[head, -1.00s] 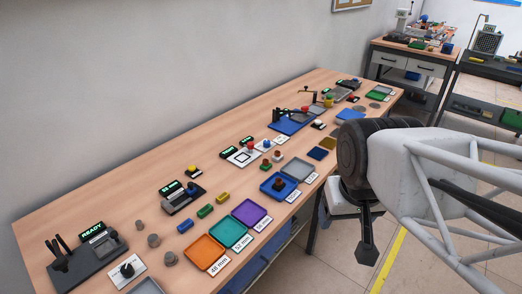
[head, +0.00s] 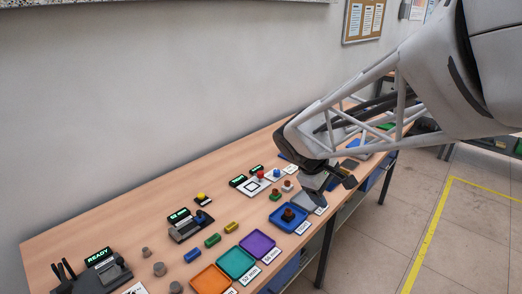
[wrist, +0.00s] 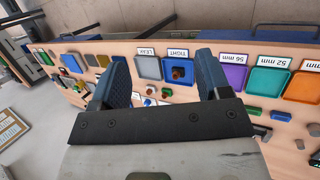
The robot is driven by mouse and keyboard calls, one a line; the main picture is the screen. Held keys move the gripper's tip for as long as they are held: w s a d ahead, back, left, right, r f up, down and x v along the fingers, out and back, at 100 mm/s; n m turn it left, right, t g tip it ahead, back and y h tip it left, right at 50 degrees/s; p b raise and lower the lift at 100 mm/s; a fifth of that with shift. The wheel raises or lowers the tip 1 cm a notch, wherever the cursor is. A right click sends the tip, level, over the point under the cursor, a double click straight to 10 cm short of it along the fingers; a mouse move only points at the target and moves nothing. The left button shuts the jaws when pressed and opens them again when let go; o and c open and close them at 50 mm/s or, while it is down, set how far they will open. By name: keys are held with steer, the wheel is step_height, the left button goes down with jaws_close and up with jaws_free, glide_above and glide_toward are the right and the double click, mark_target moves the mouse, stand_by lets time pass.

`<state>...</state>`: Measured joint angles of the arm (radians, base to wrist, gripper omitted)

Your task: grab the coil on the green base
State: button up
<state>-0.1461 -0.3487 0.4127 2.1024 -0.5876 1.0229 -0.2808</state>
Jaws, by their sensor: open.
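A small brown coil on a green base (head: 275,196) stands on the workbench in the head view, behind the blue tray. A similar brown coil on a pale base (head: 287,186) stands just behind and to its right. Another brown coil (head: 288,214) sits in the blue tray (head: 276,219); it also shows in the wrist view (wrist: 178,73). My gripper (head: 335,190) is open and empty, above the bench to the right of the green-based coil and apart from it.
Purple (head: 257,244), teal (head: 236,262) and orange (head: 211,280) trays line the front edge. Yellow (head: 231,227), green (head: 212,240) and blue (head: 193,256) blocks lie behind them. A device with a yellow button (head: 201,196) stands farther back. A wall runs behind the bench.

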steer(key=w+a+f+n+t+h, duration=0.1)
steer(key=w+a+f+n+h, duration=0.2)
steer(key=w, duration=0.5)
steer(key=w+a+f+n+t+h, duration=0.1)
steer(key=w+a+f+n, duration=0.1)
steer(key=w+f+n, duration=0.35)
steer(key=n+t+h, duration=0.2)
steer(key=n+t, duration=0.2)
steer(key=n, duration=0.4)
glide_toward(274, 190)
steer(key=shift+m+x, duration=0.25)
steer(key=shift+x, duration=0.9)
steer(key=shift+d+f, duration=0.1)
steer(key=shift+d, duration=0.05)
steer(key=shift+x, duration=1.2)
steer(key=shift+x, duration=2.55)
steer(key=shift+c, duration=0.3)
